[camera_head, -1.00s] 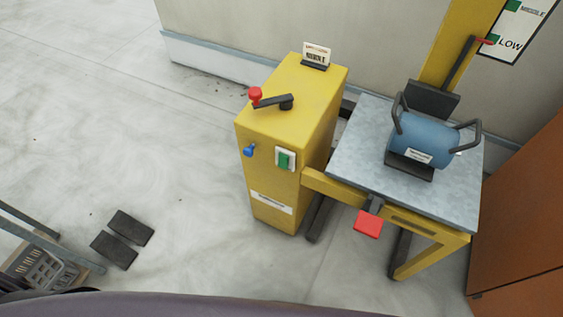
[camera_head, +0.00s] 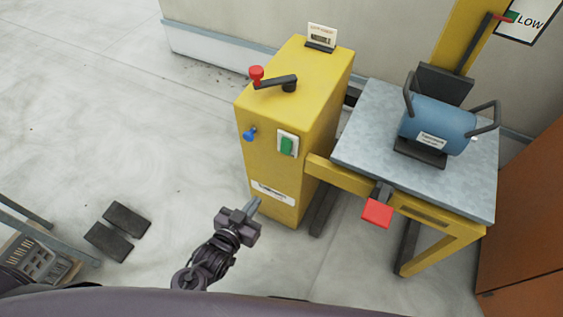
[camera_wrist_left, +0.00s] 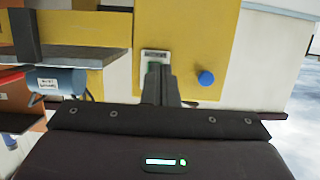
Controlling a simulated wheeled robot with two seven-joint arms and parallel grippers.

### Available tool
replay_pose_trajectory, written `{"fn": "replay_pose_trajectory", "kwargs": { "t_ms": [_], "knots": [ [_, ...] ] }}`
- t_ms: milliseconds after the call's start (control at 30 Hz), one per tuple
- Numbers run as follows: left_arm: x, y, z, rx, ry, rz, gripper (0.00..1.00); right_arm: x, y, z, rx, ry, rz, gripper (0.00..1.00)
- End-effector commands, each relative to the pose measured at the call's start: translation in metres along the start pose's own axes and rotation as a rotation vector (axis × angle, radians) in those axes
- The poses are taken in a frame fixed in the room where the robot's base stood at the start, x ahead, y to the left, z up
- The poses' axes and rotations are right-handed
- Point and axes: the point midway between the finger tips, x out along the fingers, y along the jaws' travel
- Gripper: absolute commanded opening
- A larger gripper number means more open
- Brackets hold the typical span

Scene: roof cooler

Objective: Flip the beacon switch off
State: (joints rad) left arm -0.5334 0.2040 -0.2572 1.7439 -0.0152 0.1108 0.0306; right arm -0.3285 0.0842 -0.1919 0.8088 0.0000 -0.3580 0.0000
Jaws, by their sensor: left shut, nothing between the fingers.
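A green rocker switch (camera_head: 287,146) on a white plate is on the front of the yellow cabinet (camera_head: 262,165). I take it to be the beacon switch, though no beacon label is readable. In the left wrist view the switch plate (camera_wrist_left: 155,55) is just beyond my fingertips, which partly hide the green part. My left gripper (camera_head: 254,206) is shut and empty, in front of the cabinet and lower in the picture than the switch. It also shows in the left wrist view (camera_wrist_left: 158,72). I cannot tell whether it touches anything. My right gripper is out of view.
A blue knob (camera_head: 249,134) is left of the switch. A red-knobbed crank (camera_head: 275,82) is on the cabinet top. A metal-topped table (camera_head: 367,144) with a blue cylinder (camera_head: 437,122) and a red pedal (camera_head: 377,213) stands at right.

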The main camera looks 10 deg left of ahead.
Motion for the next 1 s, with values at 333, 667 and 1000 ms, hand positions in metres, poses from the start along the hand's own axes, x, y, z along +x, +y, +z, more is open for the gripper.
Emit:
{"fn": "replay_pose_trajectory", "kwargs": {
  "t_ms": [333,667,1000],
  "knots": [
    [-0.004,0.008,-0.053,0.000,0.128,0.020,0.00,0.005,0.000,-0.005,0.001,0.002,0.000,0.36],
    [0.002,0.008,-0.053,0.000,0.128,0.019,0.00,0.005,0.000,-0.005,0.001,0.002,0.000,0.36],
    [0.062,0.008,-0.062,-0.001,0.130,0.018,0.00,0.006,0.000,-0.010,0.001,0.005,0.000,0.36]
  ]
}}
